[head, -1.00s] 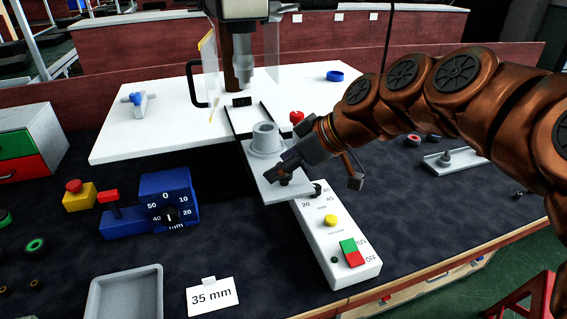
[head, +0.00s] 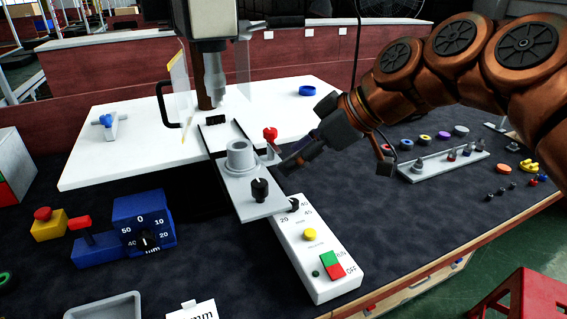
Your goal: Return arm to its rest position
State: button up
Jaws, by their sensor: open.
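My copper-coloured arm comes in from the right edge of the head view. My gripper (head: 284,160) is dark grey and points left, just right of the grey plate (head: 262,207). It is open, with nothing visible between its fingers. The plate carries a grey cylinder (head: 239,158) and a black knob (head: 260,190), which stands clear of my gripper. A red knob (head: 270,134) shows just behind the gripper tips. I cannot tell whether the tips touch anything there.
The white control box (head: 318,262) with buttons lies in front of the plate. A blue dial block (head: 143,222) stands left. A grey rack (head: 440,168) with small parts sits at right, below my arm. A red stool (head: 520,300) is at lower right. Dark mat right of the box is clear.

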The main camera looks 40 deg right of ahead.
jog(key=shift+s+d+r, duration=0.2)
jog(key=shift+s+r, duration=0.15)
dwell(0.7)
jog(key=s+a+f+m+g+h, duration=0.15)
jog(key=a+f+g, duration=0.45)
jog(key=a+f, duration=0.7)
jog(key=s+a+f+m+g+h, duration=0.1)
jog(key=s+f+m+g+h, duration=0.3)
jog(key=s+f, duration=0.8)
jog(key=s+d+p+v, duration=0.1)
jog(key=s+p+v, duration=0.1)
jog(key=p+v, duration=1)
jog(key=shift+w+a+r+m+y, duration=0.25)
jog(key=shift+r+m+y, duration=0.15)
jog(key=shift+r, duration=0.45)
jog(key=shift+d, duration=0.1)
